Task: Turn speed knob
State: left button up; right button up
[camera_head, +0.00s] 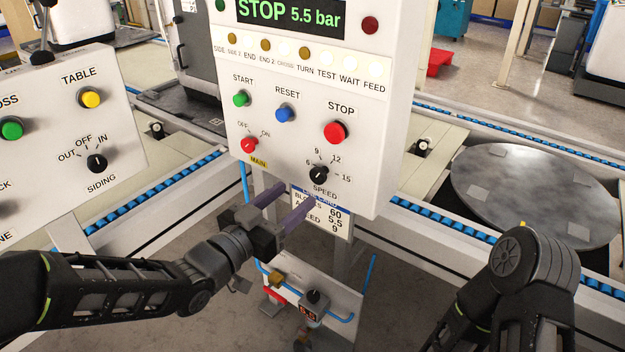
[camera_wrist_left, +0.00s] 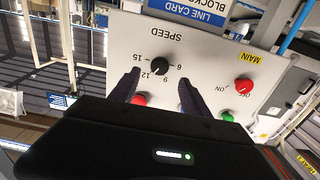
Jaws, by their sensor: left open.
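The black SPEED knob (camera_head: 319,175) sits low on the white control panel (camera_head: 225,110), with the marks 6, 9, 12 and 15 around it. In the left wrist view the knob (camera_wrist_left: 160,67) appears between the two fingertips, upside down. My left gripper (camera_head: 299,193) is open and empty, its purple fingers just below and left of the knob in the head view. In the wrist view its fingers (camera_wrist_left: 160,76) lie on either side of the knob; I cannot tell whether they touch it. The knob's exact setting is too small to read.
Above the knob are the red STOP button (camera_head: 335,132), blue RESET button (camera_head: 285,113) and red MAIN switch (camera_head: 249,145). A line card (camera_head: 335,218) hangs below the panel. A SIDING panel (camera_head: 120,150) stands left, a round table (camera_head: 535,195) right. My right arm is at lower right.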

aim_at(316, 178)
pick_arm(q)
jog(key=x, duration=0.7)
jog(key=shift+w+d+b, duration=0.2)
jog(key=shift+w+b, duration=0.05)
jog(key=shift+b, duration=0.15)
grip_shut()
